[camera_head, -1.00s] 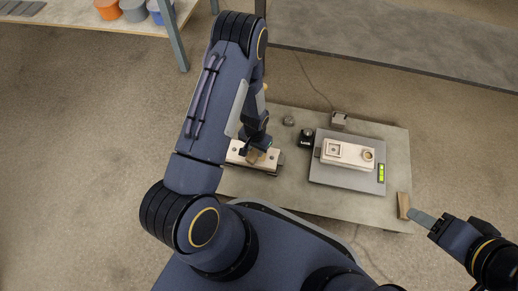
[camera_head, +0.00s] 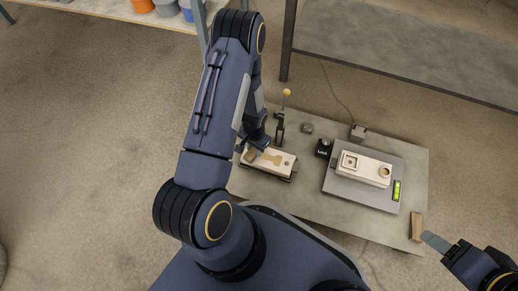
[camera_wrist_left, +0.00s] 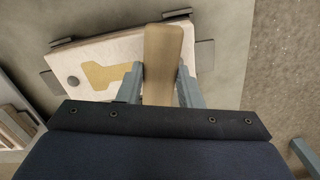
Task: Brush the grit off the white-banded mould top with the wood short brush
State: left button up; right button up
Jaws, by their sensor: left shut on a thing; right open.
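A pale mould top (camera_head: 283,163) lies in a dark frame at the left of the table. A yellow-tan patch of grit (camera_head: 271,158) covers part of it; the grit also shows in the left wrist view (camera_wrist_left: 106,75). I cannot make out a white band. My left gripper (camera_wrist_left: 160,84) is shut on the wood short brush (camera_wrist_left: 163,50), over the right part of the mould top in that view. In the head view the brush (camera_head: 250,156) is at the mould's left end. I cannot tell whether it touches. My right gripper (camera_head: 436,242) is open and empty beyond the table's right edge.
A wooden block (camera_head: 416,226) lies near the right edge. A black box (camera_head: 323,148), a grey lump (camera_head: 307,128) and an orange-knobbed upright (camera_head: 286,93) stand around.

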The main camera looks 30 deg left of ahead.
pick_arm(q)
jog(key=shift+a, duration=0.1)
jog(key=shift+r+p, duration=2.15)
jog(key=shift+r, duration=0.85)
jog(key=shift+r, duration=0.1)
jog(key=shift+r+p, duration=1.05)
jog(key=shift+r, duration=0.35)
